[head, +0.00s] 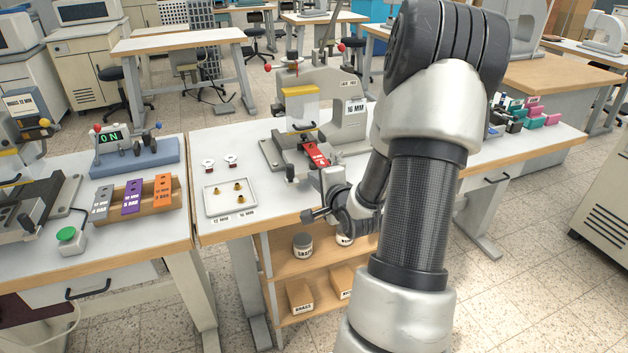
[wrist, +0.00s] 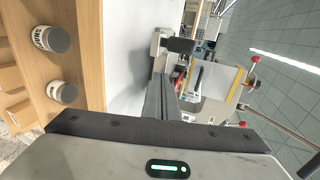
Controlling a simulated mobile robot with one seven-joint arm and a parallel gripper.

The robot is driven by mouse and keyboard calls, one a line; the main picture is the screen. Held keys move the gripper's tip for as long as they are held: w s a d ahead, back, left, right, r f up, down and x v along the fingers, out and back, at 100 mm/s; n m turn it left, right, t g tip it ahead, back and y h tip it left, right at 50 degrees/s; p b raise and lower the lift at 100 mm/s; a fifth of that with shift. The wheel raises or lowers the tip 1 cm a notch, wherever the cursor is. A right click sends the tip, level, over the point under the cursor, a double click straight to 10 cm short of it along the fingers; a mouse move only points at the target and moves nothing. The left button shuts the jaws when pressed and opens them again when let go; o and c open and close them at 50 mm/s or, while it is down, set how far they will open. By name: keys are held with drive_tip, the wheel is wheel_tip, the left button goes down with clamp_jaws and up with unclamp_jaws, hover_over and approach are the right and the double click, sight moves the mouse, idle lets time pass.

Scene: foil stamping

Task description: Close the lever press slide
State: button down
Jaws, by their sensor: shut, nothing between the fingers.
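The slide, with a red labelled block (head: 315,152), sticks out in front of the guard. In the wrist view the guard's yellow frame (wrist: 237,88) shows at right. My gripper (wrist: 164,82) is shut and empty, its dark fingers pointing towards the front of the press. Whether they touch the slide I cannot tell.
A white tray (head: 211,209) with brass pieces lies left of the press, with two small red-and-white items behind it. Below is a wooden shelf (head: 282,266) with jars and boxes. A wooden rack (head: 147,205) of coloured blocks stands on the left table.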

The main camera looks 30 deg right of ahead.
sight(295, 150)
drive_tip(key=shift+w+d, duration=0.1)
drive_tip(key=shift+w, duration=0.4)
drive_tip(key=w+d, duration=0.1)
drive_tip(key=w, duration=0.4)
drive_tip(key=w+d, duration=0.1)
drive_tip(key=w, duration=0.3)
drive_tip(key=w+d, duration=0.1)
drive_tip(key=w, duration=0.4)
drive_tip(key=shift+w+d, duration=0.3)
drive_tip(key=shift+w, duration=0.2)
drive_tip(key=shift+r, duration=0.15)
drive_tip(key=shift+w+r, duration=0.1)
